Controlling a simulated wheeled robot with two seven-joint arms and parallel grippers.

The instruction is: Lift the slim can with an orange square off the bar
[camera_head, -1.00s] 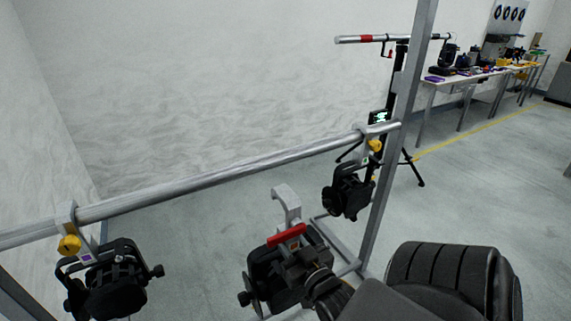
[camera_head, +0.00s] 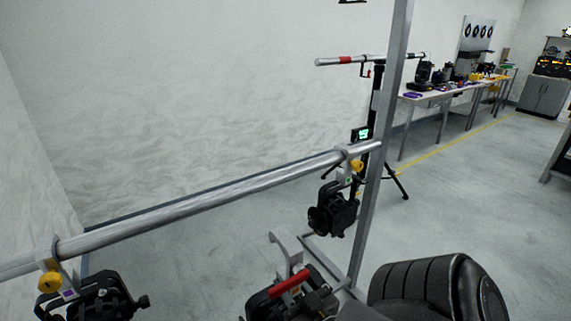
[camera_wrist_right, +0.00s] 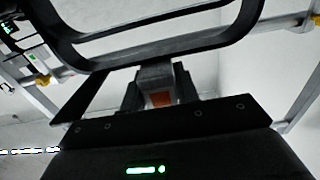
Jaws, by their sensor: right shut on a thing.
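The held can (camera_head: 262,306), a black lamp with a pale hook clamp, hangs below and in front of the silver bar (camera_head: 200,208) in the head view. Its hook is clear of the bar. Its lower part is cut off by the frame edge. In the right wrist view the orange square (camera_wrist_right: 160,99) shows on a grey part between the dark fingers of my right gripper (camera_wrist_right: 158,86). That gripper is shut on this part. In the head view my right gripper (camera_head: 312,298) is partly hidden at the can. My left gripper is out of view.
A can with a purple square (camera_head: 100,301) hangs at the bar's left end. Another can (camera_head: 334,210) hangs at its right end, near the upright post (camera_head: 382,150). A tripod stand (camera_head: 378,105) and a cluttered table (camera_head: 440,92) stand behind.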

